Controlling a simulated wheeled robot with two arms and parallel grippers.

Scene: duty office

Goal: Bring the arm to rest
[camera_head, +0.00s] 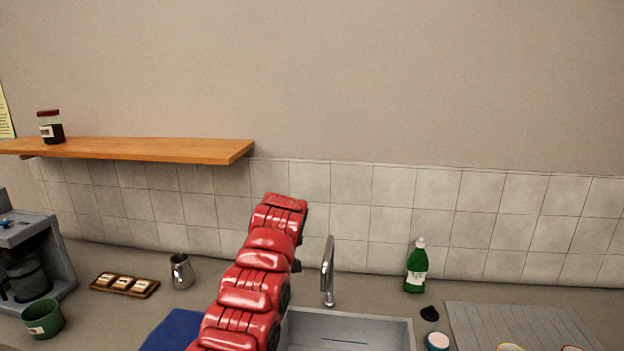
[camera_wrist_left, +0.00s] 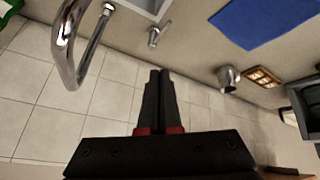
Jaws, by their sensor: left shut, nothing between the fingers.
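My red left arm (camera_head: 255,275) reaches up from the bottom of the head view, in front of the tiled wall and beside the tap. Its gripper does not show clearly there. In the left wrist view my left gripper (camera_wrist_left: 160,76) is shut, its black fingers together with nothing between them. The fingers are over the tiles and counter edge, apart from any object. My right gripper is in neither view.
A chrome tap (camera_head: 329,272) stands behind the sink (camera_head: 400,330), close to my arm. A wooden shelf (camera_head: 190,150) holds a jar (camera_head: 51,127). A metal pitcher (camera_head: 181,271), green mug (camera_head: 43,319), green bottle (camera_head: 416,268) and blue cloth (camera_head: 172,330) are on the counter.

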